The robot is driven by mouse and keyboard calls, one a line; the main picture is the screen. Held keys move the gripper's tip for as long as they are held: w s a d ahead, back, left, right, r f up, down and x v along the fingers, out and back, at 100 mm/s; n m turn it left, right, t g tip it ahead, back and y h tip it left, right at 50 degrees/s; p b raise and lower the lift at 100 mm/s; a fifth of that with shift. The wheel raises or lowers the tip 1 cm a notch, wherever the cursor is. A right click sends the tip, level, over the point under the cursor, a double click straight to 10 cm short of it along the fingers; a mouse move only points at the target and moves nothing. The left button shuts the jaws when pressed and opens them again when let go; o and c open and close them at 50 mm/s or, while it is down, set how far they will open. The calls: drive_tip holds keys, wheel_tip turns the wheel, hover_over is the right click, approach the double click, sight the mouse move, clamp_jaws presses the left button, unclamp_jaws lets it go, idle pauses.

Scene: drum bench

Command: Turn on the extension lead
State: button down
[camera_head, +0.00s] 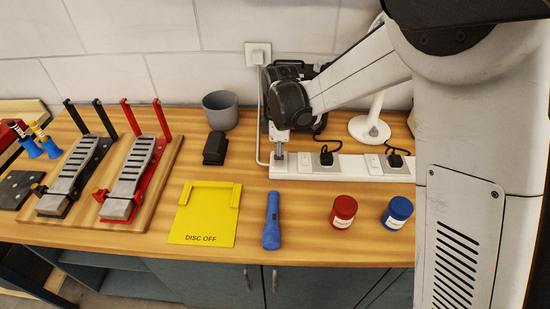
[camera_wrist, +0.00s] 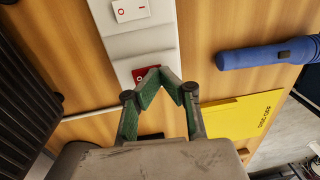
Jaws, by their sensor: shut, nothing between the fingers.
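The white extension lead (camera_head: 345,167) lies along the back of the bench, with black plugs in it. In the wrist view the lead (camera_wrist: 160,40) has a red rocker switch (camera_wrist: 140,75) near its end and a white switch (camera_wrist: 130,8) farther along. My gripper (camera_head: 279,157) is over the lead's left end. In the wrist view its fingertips (camera_wrist: 162,69) meet, empty, and overlap the red switch, partly hiding it. I cannot tell whether they touch it. The switch's position is unclear.
A wall socket (camera_head: 258,54) feeds a cable down to the lead. A dark grey pot (camera_head: 220,110) and black block (camera_head: 215,148) stand left. In front are a yellow DISC OFF plate (camera_head: 205,222), blue torch (camera_head: 271,222), red jar (camera_head: 343,212) and blue jar (camera_head: 397,213).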

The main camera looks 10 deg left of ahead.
drive_tip(key=shift+w, duration=0.15)
drive_tip(key=shift+w+r, duration=0.25)
drive_tip(key=shift+w, duration=0.4)
drive_tip(key=shift+r, duration=0.15)
wheel_tip(320, 180, up, 14)
drive_tip(key=s, duration=0.1)
drive_tip(key=shift+s+p, duration=0.35)
drive_tip(key=shift+p, duration=0.05)
drive_tip(key=shift+d, duration=0.15)
